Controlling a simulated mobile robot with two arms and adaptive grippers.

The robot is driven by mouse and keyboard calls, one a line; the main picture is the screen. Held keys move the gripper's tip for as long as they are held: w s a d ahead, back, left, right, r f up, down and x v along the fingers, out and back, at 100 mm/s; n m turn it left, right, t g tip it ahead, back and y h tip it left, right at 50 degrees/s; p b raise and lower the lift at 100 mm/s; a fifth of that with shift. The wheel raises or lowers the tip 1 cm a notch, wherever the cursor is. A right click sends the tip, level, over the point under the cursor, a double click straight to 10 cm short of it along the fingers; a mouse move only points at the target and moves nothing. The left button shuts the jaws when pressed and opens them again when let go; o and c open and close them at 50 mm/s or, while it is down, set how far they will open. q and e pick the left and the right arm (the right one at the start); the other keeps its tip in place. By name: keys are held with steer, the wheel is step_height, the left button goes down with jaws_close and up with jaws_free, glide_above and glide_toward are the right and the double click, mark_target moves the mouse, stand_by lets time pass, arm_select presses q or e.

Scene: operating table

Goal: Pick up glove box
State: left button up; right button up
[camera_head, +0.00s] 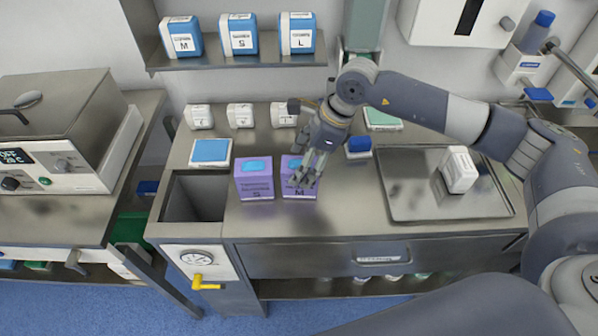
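Two purple glove boxes with blue tops stand side by side on the steel counter: one marked S (254,180) and one marked M (300,192). Three blue and white boxes marked M (182,38), S (238,35) and L (297,34) stand on the wall shelf. My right gripper (303,172) points down at the purple M box, and its fingers cover part of the box's top and front. I cannot tell whether the fingers touch or grasp it. The M box appears upright at counter level. My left gripper is not in view.
Small white boxes (240,116) line the back of the counter. A steel tray (420,195) with a white box (459,169) lies to the right. An open recess (195,198) and a blue-topped pad (210,152) are left of the purple boxes.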

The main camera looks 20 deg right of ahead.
steer(key=shift+x, duration=0.8)
steer(key=p+x, duration=0.2)
steer(key=x, duration=0.2)
steer(key=shift+s+f+p, duration=0.15)
steer(key=shift+s+p, duration=0.2)
steer(key=shift+p, duration=0.05)
steer(key=shift+a+f, duration=0.1)
steer(key=shift+f, duration=0.2)
steer(key=shift+w+f, duration=0.15)
steer(key=shift+f, duration=0.15)
steer(key=c, duration=1.2)
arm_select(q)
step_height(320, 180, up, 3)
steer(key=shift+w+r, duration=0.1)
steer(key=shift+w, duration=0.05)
